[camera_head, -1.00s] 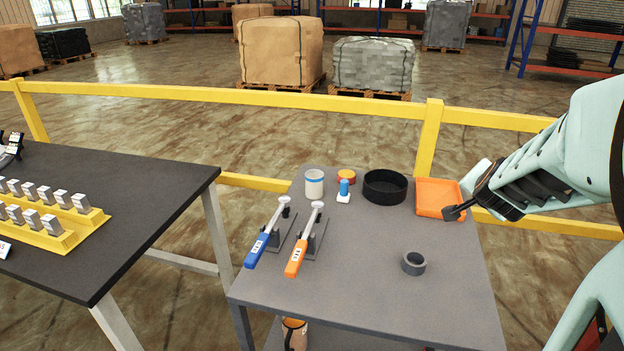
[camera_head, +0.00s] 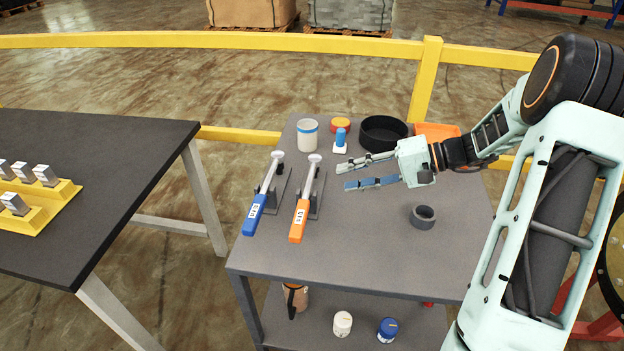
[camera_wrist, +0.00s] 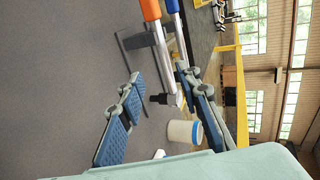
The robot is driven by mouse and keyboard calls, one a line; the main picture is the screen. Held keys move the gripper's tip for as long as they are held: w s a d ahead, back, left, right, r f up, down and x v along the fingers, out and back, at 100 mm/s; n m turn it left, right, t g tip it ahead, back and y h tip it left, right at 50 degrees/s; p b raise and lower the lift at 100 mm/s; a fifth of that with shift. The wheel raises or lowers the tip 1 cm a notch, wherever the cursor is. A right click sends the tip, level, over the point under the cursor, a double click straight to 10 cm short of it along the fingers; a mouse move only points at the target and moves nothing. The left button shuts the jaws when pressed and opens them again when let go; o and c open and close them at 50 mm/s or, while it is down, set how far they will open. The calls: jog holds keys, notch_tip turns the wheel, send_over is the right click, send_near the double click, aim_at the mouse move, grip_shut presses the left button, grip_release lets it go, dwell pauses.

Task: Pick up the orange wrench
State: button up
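The orange wrench (camera_head: 300,218) has an orange handle toward the front and a silver shaft and head toward the back. It rests on a dark stand on the grey table (camera_head: 365,255). In the wrist view its orange handle (camera_wrist: 150,9) is at the top. A blue wrench (camera_head: 255,212) lies just to its left on a similar stand; its handle also shows in the wrist view (camera_wrist: 172,5). My gripper (camera_head: 342,176) is open and empty, a short way right of the orange wrench's shaft, with its fingers pointing left toward it. The fingers are spread in the wrist view (camera_wrist: 155,95).
Behind the wrenches stand a white cup (camera_head: 307,137), a red-orange round item (camera_head: 340,125), a blue-topped item (camera_head: 341,140) and a black bowl (camera_head: 383,146). An orange tray (camera_head: 437,130) is partly behind my arm. A dark ring (camera_head: 423,217) lies right. The front tabletop is clear.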

aim_at(312, 181)
jog(key=x, duration=0.5)
jog(key=shift+a+r, duration=0.15)
jog(key=x, duration=0.5)
jog(key=shift+w+a, duration=0.25)
jog(key=shift+a, duration=0.1)
jog(key=shift+c, duration=0.3)
grip_shut()
